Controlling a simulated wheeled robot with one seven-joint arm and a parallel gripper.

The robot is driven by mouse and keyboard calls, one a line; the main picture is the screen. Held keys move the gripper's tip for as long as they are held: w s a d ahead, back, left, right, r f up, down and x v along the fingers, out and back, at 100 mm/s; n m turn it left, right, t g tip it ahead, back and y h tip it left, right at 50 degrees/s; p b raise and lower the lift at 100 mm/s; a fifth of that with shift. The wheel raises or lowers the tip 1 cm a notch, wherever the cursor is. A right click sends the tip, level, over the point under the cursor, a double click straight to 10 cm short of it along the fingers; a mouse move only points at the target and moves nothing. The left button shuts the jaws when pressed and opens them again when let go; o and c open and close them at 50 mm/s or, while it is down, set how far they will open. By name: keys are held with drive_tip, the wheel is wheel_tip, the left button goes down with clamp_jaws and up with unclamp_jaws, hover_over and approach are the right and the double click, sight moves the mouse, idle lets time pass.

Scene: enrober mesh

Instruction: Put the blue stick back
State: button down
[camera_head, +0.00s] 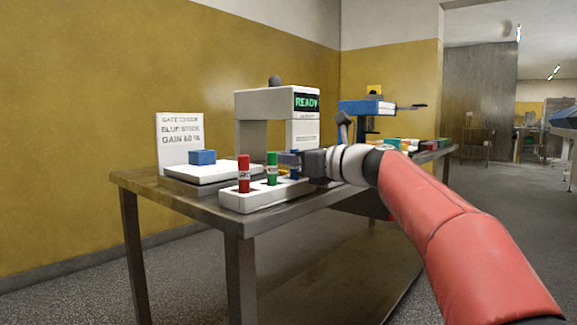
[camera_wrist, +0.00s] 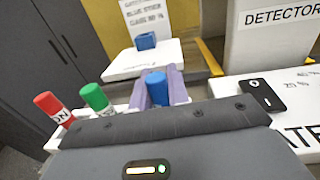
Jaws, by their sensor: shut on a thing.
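The blue stick (camera_wrist: 156,88) stands upright between the purple fingers of my gripper (camera_wrist: 158,82) in the wrist view; the gripper is shut on it. I cannot tell whether the blue stick's lower end is in a slot.
Behind the rack, a blue block (camera_head: 202,157) lies on a white platform (camera_head: 190,173) before a printed sign (camera_head: 180,135). A white detector arch (camera_head: 262,103) showing READY stands behind my gripper. A blue-topped device (camera_head: 366,107) is farther right.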

drive_tip(key=c, duration=1.3)
unclamp_jaws()
drive_tip(key=shift+c, duration=0.2)
